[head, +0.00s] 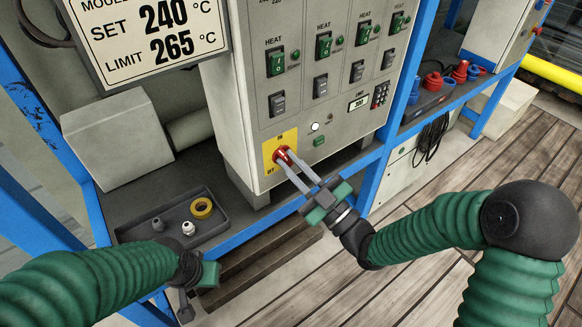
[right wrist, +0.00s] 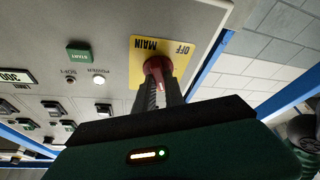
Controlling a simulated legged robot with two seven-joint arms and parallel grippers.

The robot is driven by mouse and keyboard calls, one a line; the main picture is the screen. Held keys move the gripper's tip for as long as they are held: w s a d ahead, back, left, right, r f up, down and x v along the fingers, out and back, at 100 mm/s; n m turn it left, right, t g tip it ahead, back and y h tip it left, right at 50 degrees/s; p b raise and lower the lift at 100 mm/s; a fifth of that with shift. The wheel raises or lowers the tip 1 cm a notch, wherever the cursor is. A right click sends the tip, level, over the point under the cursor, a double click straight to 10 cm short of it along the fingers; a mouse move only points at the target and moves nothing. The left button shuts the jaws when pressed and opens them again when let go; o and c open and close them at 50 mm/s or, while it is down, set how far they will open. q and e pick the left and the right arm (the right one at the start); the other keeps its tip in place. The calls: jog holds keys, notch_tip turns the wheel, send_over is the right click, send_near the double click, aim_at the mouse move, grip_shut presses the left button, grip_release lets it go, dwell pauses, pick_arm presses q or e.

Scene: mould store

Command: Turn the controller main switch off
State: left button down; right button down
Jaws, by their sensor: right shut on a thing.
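The controller (head: 250,130) is a pale grey cabinet on a shelf. Its main switch (head: 281,153) is a red rotary knob on a yellow plate (head: 270,147) at the panel's lower left. My right gripper (head: 288,162) has its long fingers shut on the knob. The right wrist view shows the knob (right wrist: 157,66) between the fingertips, with "MAIN" and "OFF" upside down on the plate (right wrist: 143,47). The fingers hide part of the knob, so its exact setting is unclear. My left gripper (head: 190,285) is low at the left, away from the controller; its jaws are not clear.
A white power lamp (right wrist: 99,79) and a green start button (right wrist: 78,53) sit beside the switch. A dark tray (head: 165,222) with small parts lies left of the controller. Blue posts (head: 385,140) frame the shelf. A temperature sign (head: 150,35) hangs at upper left.

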jog(key=n+g, duration=0.1)
jog(key=n+b, duration=0.1)
jog(key=n, duration=0.1)
jog(key=n+g+y, duration=0.1)
jog(key=n, duration=0.1)
jog(key=shift+f+g, duration=0.25)
jog(key=shift+g, duration=0.05)
jog(key=n+g+b, duration=0.1)
jog(key=n+g, duration=0.1)
jog(key=n, duration=0.3)
jog(key=n+g+h+b, duration=0.1)
jog(key=n+b, duration=0.1)
jog(key=n, duration=0.3)
jog(key=shift+g, duration=0.4)
jog(key=shift+s+n, duration=0.1)
jog(key=shift+n, duration=0.2)
jog(key=c, duration=1.4)
grip_release()
jog(key=shift+c, duration=0.2)
jog(key=shift+d+r, duration=0.1)
jog(key=shift+r, duration=0.05)
jog(key=shift+r, duration=0.1)
